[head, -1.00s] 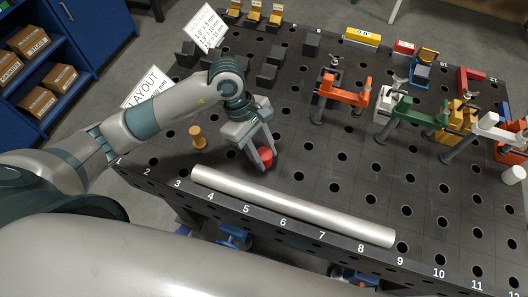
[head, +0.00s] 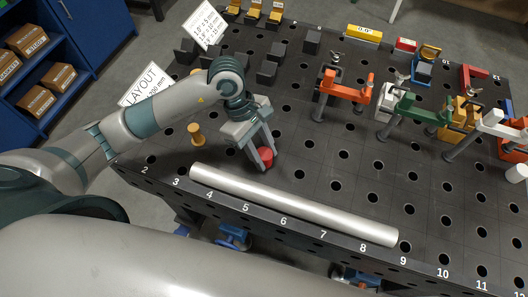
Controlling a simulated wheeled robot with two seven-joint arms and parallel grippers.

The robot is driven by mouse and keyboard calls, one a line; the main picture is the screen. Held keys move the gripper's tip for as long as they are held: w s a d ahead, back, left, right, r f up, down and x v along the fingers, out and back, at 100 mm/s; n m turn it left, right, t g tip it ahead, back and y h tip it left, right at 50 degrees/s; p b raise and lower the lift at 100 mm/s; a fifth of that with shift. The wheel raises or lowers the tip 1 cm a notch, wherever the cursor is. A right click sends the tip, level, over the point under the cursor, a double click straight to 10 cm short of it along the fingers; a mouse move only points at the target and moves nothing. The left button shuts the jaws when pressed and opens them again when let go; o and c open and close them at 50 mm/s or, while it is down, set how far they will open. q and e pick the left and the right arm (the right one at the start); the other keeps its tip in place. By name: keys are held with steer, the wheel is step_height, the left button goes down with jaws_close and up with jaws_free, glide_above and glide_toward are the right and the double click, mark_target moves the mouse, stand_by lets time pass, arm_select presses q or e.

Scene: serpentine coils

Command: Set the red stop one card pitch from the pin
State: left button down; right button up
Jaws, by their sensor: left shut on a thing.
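The red stop (head: 265,155) is a short red cylinder on the dark perforated table. My left gripper (head: 262,155) points down over it, its fingers shut on the stop. The stop looks to be at the table surface; the fingers hide part of it and whatever is under it. A brass-coloured pin (head: 196,134) stands upright in the table to the left of the stop, apart from it. My right gripper is not in view.
A long silver tube (head: 290,204) lies along the numbered near edge. Orange (head: 345,90), green (head: 420,112) and other clamps stand to the right. Several dark blocks (head: 267,73) stand behind the gripper. Bare table lies between the stop and the orange clamp.

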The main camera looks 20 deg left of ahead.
arm_select(q)
steer(key=shift+s+f, duration=0.1)
steer(key=shift+f, duration=0.15)
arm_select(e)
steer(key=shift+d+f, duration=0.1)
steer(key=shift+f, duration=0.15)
arm_select(q)
steer(key=c, duration=1.2)
jaws_free()
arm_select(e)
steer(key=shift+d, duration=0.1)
arm_select(q)
steer(key=shift+o, duration=0.2)
steer(key=shift+r, duration=0.1)
steer(key=b+v, duration=0.5)
steer(key=v, duration=1.2)
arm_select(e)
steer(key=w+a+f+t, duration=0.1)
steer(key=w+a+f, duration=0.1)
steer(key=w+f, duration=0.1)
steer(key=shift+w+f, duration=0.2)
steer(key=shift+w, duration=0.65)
